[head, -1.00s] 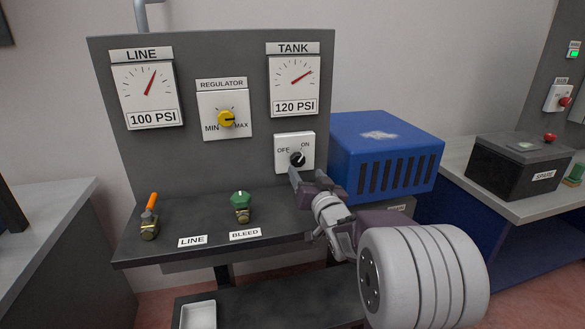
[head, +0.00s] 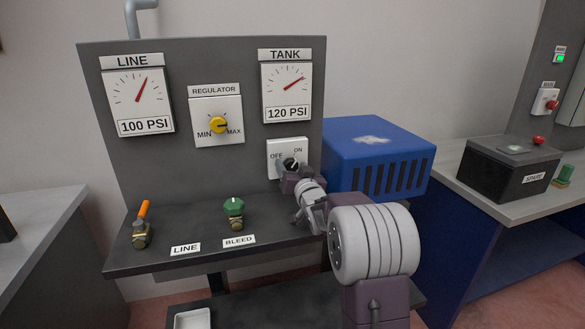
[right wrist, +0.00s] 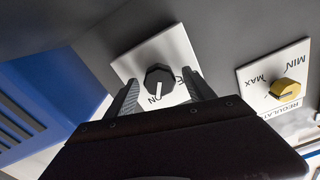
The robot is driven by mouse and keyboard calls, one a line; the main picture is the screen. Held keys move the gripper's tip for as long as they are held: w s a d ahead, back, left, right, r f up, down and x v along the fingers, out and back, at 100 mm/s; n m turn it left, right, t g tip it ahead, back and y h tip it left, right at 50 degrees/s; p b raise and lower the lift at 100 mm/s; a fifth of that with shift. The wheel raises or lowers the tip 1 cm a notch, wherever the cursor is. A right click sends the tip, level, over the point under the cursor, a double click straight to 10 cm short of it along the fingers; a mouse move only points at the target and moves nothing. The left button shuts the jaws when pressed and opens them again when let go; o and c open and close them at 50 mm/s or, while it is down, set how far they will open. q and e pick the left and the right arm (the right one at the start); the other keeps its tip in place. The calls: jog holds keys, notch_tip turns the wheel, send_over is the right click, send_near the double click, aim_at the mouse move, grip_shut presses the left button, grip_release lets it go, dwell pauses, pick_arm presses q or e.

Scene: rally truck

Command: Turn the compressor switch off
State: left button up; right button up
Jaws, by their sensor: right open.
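The compressor switch is a black round knob (head: 291,163) on a white plate (head: 275,147) marked OFF and ON, below the TANK gauge. In the right wrist view the knob (right wrist: 160,78) shows a white pointer line turned toward the ON mark. My right gripper (head: 289,175) is at the switch, partly covering the lower plate in the head view. In the right wrist view its two open fingers (right wrist: 163,92) stand one on each side of the knob, with visible gaps. Contact cannot be told. My left gripper is not in view.
The yellow regulator knob (head: 218,125) is left of the switch. A blue vented box (head: 378,160) stands close on the right. The green bleed valve (head: 234,208) and orange-handled line valve (head: 142,222) sit on the shelf below. The TANK gauge (head: 287,90) reads 120 PSI.

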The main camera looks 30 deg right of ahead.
grip_shut()
jog(key=shift+f, duration=0.1)
jog(key=n+b, duration=0.3)
jog(key=shift+f, duration=0.15)
jog(key=n+b, duration=0.4)
jog(key=n, duration=0.2)
jog(key=n+b, duration=0.3)
jog(key=n, duration=0.1)
jog(key=shift+a, duration=0.1)
jog(key=n+b, duration=0.2)
jog(key=n, duration=0.2)
jog(key=shift+n+b, duration=0.3)
dwell(0.3)
